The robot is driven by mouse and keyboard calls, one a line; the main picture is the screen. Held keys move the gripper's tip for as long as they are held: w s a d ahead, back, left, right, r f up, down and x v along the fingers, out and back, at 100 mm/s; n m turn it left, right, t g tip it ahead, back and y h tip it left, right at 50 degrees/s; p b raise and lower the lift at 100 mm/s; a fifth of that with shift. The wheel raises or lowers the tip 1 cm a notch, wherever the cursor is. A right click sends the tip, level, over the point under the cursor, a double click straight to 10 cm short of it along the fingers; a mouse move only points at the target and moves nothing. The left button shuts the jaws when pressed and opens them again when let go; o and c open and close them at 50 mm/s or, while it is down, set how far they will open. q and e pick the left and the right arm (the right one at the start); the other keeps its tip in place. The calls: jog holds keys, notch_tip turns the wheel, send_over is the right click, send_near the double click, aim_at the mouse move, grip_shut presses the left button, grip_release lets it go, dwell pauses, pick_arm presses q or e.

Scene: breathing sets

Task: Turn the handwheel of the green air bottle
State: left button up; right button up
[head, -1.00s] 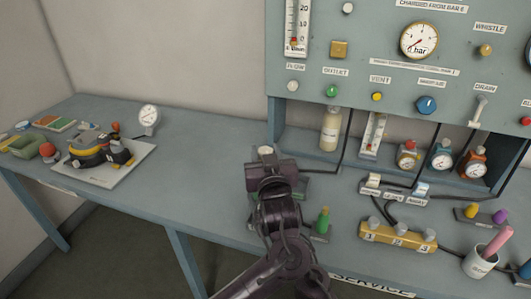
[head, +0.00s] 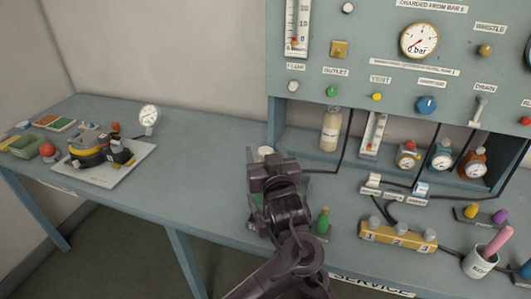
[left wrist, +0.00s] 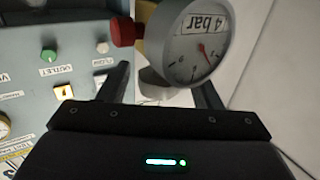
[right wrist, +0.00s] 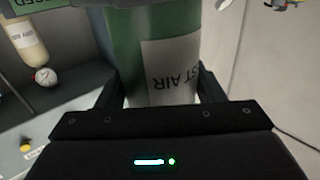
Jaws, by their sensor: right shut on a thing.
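In the left wrist view, a red knob-like handwheel (left wrist: 123,32) on a brass-coloured valve shows beside a round gauge (left wrist: 195,45) labelled 4 bar. My left gripper (left wrist: 160,82) has its fingers apart, with the gauge and valve beyond and between them. In the head view the left gripper (head: 278,158) is over the bench and hides most of what is under it. In the right wrist view, the green air bottle (right wrist: 125,50), with a white label, stands between the fingers of my right gripper (right wrist: 160,92), which is shut on it. I cannot make out the right gripper in the head view.
A small green bottle (head: 323,221) stands close to the right of my left arm. A yellow block numbered 1 to 3 (head: 397,236) and a white cup (head: 480,262) are farther right. The panel (head: 380,50) rises behind. The bench between the tray (head: 130,172) and my arm is clear.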

pick_arm(q)
jog(key=shift+h, duration=0.3)
